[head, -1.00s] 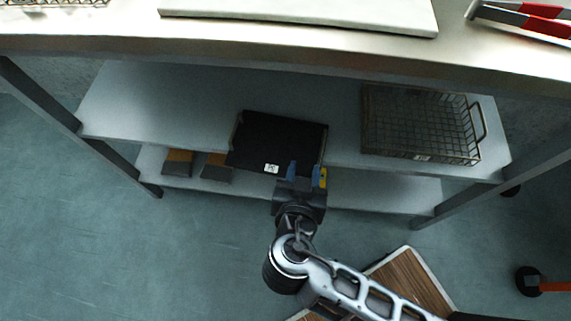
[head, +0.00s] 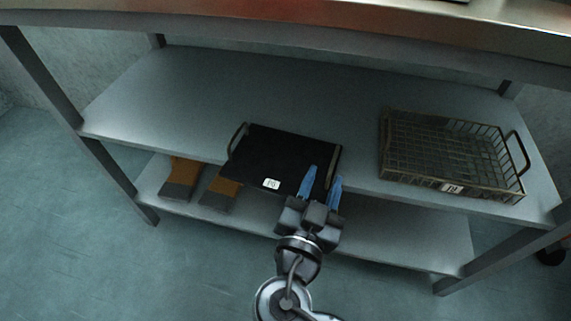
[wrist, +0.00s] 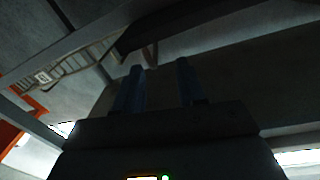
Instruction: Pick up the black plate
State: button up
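The black plate (head: 280,156) is a flat dark rectangular tray with a handle at each short end and a small white label on its front edge. It lies on the upper shelf, in the middle, at the front edge. My gripper (head: 322,182) is at the plate's front right corner, with its two blue fingers pointing toward the right handle. The fingers are apart with a gap between them. The wrist view shows the two fingers (wrist: 160,88) spread, but it is dark. I cannot tell whether the handle lies between them.
A wire basket (head: 452,154) with handles stands on the upper shelf (head: 200,90) to the right. Two brown and grey objects (head: 219,190) lie on the lower shelf (head: 375,225). Metal legs stand at both ends, and a worktop overhangs above. The upper shelf's left part is clear.

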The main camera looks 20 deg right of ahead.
aim_at(335, 156)
jog(key=shift+s+d+b+x, duration=0.1)
jog(key=shift+d+b+x, duration=0.1)
jog(key=shift+x, duration=1.55)
jog(key=shift+s+d+b+x, duration=0.1)
jog(key=shift+s+b+x, duration=0.1)
jog(key=shift+x, duration=1.55)
jog(key=shift+f, duration=0.1)
jog(key=shift+a, duration=0.1)
grip_shut()
jog(key=shift+w, duration=0.1)
